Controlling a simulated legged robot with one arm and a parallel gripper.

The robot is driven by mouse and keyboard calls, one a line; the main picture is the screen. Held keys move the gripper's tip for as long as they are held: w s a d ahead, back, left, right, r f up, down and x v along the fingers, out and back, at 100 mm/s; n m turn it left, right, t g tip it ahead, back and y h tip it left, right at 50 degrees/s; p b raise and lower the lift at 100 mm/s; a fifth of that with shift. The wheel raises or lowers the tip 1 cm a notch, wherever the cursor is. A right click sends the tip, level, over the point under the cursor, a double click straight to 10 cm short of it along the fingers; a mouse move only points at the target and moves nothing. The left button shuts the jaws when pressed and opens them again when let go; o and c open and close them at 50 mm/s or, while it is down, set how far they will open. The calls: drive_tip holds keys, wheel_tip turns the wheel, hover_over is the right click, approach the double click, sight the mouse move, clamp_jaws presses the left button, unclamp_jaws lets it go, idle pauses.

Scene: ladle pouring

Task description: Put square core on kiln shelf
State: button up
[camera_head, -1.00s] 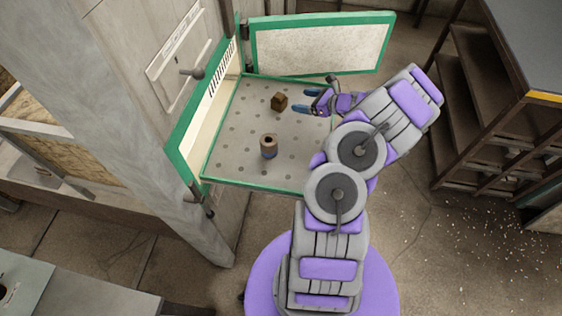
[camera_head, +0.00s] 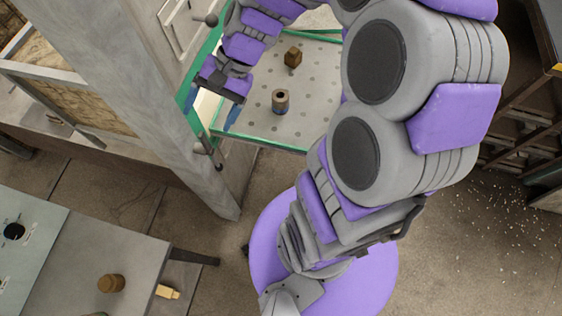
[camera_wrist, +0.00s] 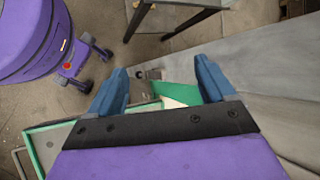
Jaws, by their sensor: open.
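The square core (camera_head: 292,56) is a small brown block standing on the pale, perforated kiln shelf (camera_head: 318,100), towards its back. A round core (camera_head: 280,101) with a dark hole in its top stands nearer the front of the same shelf. My gripper (camera_head: 214,110) points down at the shelf's left front edge, apart from both cores. Its blue fingers are spread with nothing between them, as the wrist view (camera_wrist: 160,88) also shows. My arm hides the right part of the shelf and most of the open kiln door.
A grey post (camera_head: 165,130) stands just left of my gripper. A table (camera_head: 100,265) at lower left bears a brown round piece (camera_head: 111,284). A yellow piece (camera_head: 168,292) shows beside the table. Dark shelving (camera_head: 520,120) stands at right.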

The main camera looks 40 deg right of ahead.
drive_tip(key=s+d+n+h, duration=0.2)
drive_tip(key=s+n+h, duration=0.2)
drive_tip(key=s, duration=0.5)
drive_tip(key=s+d+n+g+h, duration=0.1)
drive_tip(key=s+d+n+h, duration=0.1)
drive_tip(key=s, duration=0.8)
drive_tip(key=shift+d+r+n+h, duration=0.2)
drive_tip(key=shift+d+n+h, duration=0.1)
drive_tip(key=shift+n+h, duration=0.65)
